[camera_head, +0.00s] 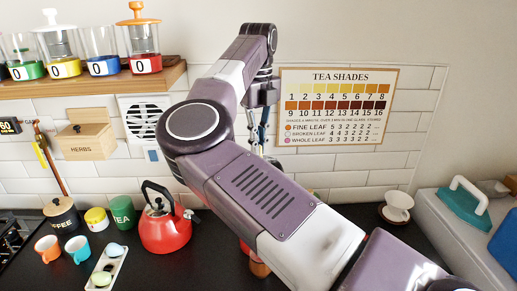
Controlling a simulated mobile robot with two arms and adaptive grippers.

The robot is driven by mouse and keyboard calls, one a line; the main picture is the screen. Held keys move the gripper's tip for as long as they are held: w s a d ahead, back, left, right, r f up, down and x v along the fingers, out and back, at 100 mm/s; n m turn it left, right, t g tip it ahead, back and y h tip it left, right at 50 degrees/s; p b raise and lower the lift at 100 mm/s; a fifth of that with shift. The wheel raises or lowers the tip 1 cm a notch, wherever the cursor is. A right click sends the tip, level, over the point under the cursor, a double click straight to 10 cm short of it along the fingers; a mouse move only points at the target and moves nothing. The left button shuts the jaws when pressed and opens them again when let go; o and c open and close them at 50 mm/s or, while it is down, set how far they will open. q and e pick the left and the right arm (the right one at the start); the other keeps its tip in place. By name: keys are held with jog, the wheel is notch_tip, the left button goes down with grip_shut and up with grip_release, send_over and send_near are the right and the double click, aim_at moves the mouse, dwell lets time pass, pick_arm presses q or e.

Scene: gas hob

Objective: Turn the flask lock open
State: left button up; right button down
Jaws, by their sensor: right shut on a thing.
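My right arm crosses the middle of the head view and hides much of the counter. My right gripper (259,138) hangs down from the wrist in front of the tiled wall. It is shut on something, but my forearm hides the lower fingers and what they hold. I cannot make out a flask or its lock. A red and copper-brown piece (260,268) shows below my forearm on the counter, too covered to name. My left gripper is not in view.
A red kettle (165,229), mugs (77,249), tins and a white tray (108,267) stand on the dark counter at left. Jars line a wooden shelf (90,86). A tea chart (338,106) hangs on the wall. A white cup (398,203) stands at right.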

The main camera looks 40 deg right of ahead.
jog(key=shift+r+n, duration=0.1)
jog(key=shift+n, duration=0.5)
jog(key=c, duration=2.1)
grip_release()
notch_tip(320, 180, up, 12)
